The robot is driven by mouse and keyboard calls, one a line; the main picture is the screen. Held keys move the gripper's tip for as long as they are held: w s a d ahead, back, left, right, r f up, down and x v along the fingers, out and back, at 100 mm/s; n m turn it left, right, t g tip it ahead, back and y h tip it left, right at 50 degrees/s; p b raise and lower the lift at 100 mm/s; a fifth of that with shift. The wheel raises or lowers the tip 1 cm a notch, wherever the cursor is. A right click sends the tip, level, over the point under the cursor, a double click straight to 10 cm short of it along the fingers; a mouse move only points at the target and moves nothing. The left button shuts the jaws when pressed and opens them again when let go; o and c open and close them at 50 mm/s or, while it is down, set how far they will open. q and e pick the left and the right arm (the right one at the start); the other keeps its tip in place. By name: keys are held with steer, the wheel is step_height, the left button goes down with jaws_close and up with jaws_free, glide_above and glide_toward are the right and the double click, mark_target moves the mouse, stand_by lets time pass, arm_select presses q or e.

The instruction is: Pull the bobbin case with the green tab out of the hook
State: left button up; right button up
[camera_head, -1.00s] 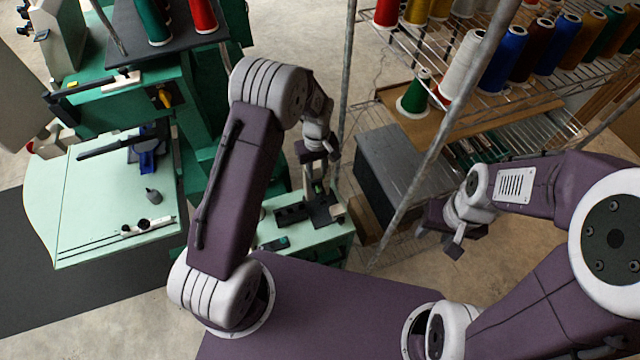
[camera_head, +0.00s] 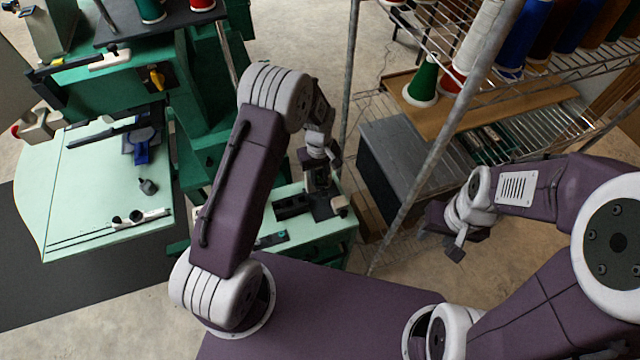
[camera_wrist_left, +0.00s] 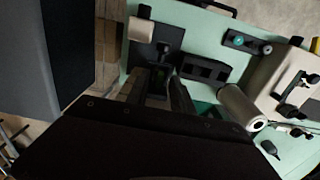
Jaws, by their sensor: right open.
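My left gripper (camera_head: 318,180) points down over a dark block on the small pale-green machine bed (camera_head: 330,228). In the left wrist view, its two dark fingers (camera_wrist_left: 159,88) stand apart at the dark block (camera_wrist_left: 168,38). A small dim green patch shows between the fingers; it may be the green tab, but it is too dark to be sure. The bobbin case and hook cannot be made out, hidden by the fingers and shadow. My right gripper (camera_head: 446,234) is open and empty, away to the right over the floor.
A larger green machine with a pale bed (camera_head: 95,195) stands at left. A grey box (camera_head: 405,165) sits close right of the small machine. A metal rack post (camera_head: 425,150) stands before my right gripper. Shelves hold thread cones, one green (camera_head: 422,82).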

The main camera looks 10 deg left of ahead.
mark_target(319, 178)
arm_select(q)
jaws_close()
steer(key=shift+r, duration=0.15)
steer(key=shift+r+p, duration=1.2)
steer(key=shift+r, duration=0.2)
steer(key=shift+r+p, duration=1.15)
steer(key=shift+r, duration=0.35)
